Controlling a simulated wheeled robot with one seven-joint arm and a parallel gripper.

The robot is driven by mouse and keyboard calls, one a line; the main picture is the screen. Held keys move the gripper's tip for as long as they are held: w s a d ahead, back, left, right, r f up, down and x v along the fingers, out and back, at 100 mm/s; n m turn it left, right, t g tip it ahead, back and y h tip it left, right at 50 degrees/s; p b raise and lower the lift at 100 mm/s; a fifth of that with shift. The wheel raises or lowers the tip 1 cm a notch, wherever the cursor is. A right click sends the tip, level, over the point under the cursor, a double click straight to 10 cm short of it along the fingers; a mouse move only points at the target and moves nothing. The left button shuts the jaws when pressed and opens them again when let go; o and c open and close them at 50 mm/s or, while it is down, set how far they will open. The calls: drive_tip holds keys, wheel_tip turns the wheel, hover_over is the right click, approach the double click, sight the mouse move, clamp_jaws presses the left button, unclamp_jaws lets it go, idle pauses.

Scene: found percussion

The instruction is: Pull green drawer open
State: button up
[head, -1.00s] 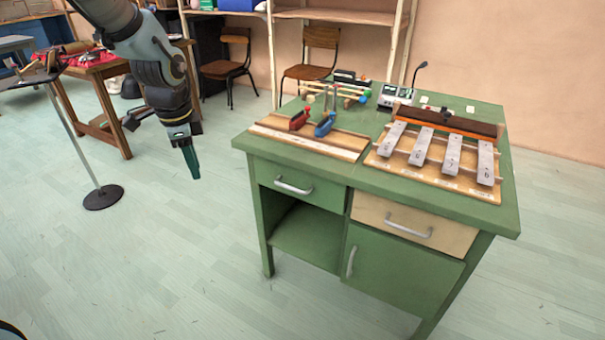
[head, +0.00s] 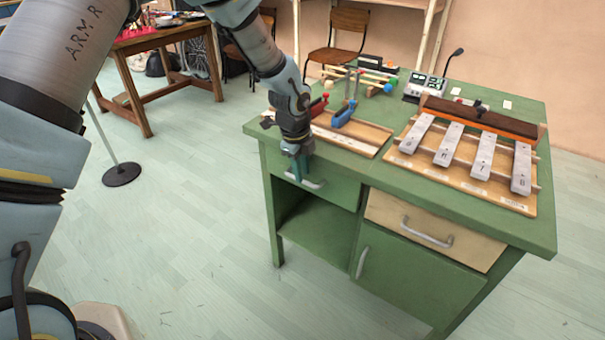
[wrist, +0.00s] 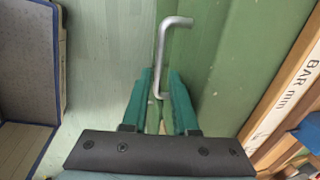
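The green drawer (head: 340,190) is at the upper left of the green desk's front, and it looks shut. Its silver bar handle (head: 316,184) shows partly past my gripper, and it fills the top middle of the wrist view (wrist: 162,45). My gripper (head: 299,176) points down at the handle's left part in the head view. In the wrist view its two green fingers (wrist: 159,76) are apart, one on each side of the handle's near end. A gap shows beside the bar, so the fingers do not appear clamped on it.
Below the drawer is an open shelf space; to its right are a cream drawer (head: 390,217) and a green door (head: 415,275). On the desktop (head: 375,180) are a board with red and blue clamps and a board of metal bars (head: 450,150). The floor in front is clear.

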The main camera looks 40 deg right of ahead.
drive_tip(key=shift+d+f, duration=0.1)
drive_tip(key=shift+f, duration=0.75)
clamp_jaws()
idle(0.9)
